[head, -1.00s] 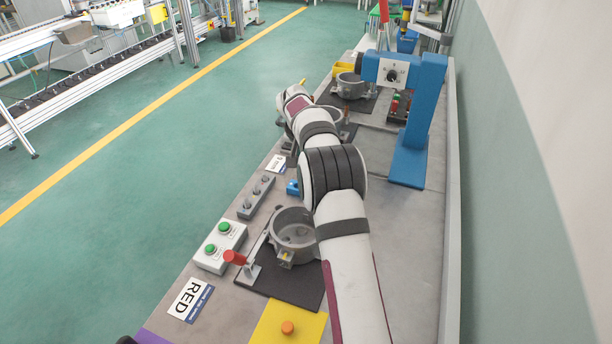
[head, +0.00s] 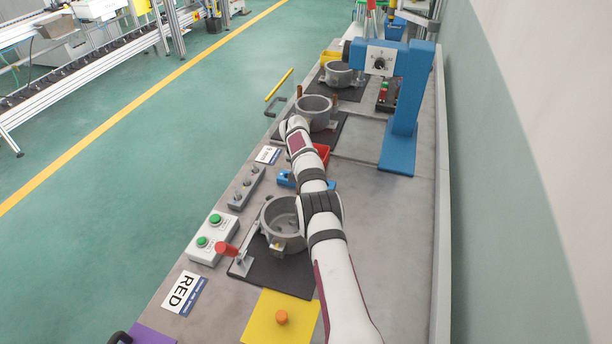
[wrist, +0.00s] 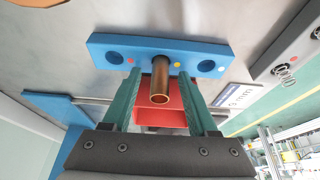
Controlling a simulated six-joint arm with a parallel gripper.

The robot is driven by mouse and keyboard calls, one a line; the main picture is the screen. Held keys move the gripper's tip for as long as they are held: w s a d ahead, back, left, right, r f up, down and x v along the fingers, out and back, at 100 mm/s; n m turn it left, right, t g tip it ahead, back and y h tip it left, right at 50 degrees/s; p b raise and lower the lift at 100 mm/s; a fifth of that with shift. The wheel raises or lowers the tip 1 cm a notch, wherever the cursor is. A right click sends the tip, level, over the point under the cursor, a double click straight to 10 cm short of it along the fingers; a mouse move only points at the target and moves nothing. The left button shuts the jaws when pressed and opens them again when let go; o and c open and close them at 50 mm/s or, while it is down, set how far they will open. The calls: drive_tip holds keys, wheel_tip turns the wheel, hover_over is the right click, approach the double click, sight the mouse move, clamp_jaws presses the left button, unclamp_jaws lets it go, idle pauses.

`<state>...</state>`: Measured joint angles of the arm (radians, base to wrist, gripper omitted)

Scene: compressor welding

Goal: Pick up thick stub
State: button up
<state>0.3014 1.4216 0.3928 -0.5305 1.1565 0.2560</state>
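A copper stub (wrist: 160,80), an open-ended tube, stands in the middle of a blue block (wrist: 105,48) in the wrist view. The holes on either side of it look empty. My gripper (wrist: 164,98) is open, with one green finger on each side of the stub. Gaps show between the stub and both fingers. In the head view part of the blue block (head: 286,179) shows beside my arm, which hides my gripper and the stub.
A red bin (wrist: 160,117) lies close by the block; it also shows in the head view (head: 323,151). Pots on black mats stand nearer (head: 280,222) and farther (head: 315,112) along the bench. A blue stand (head: 402,110) rises at right. The bench's right side is mostly clear.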

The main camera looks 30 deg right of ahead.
clamp_jaws()
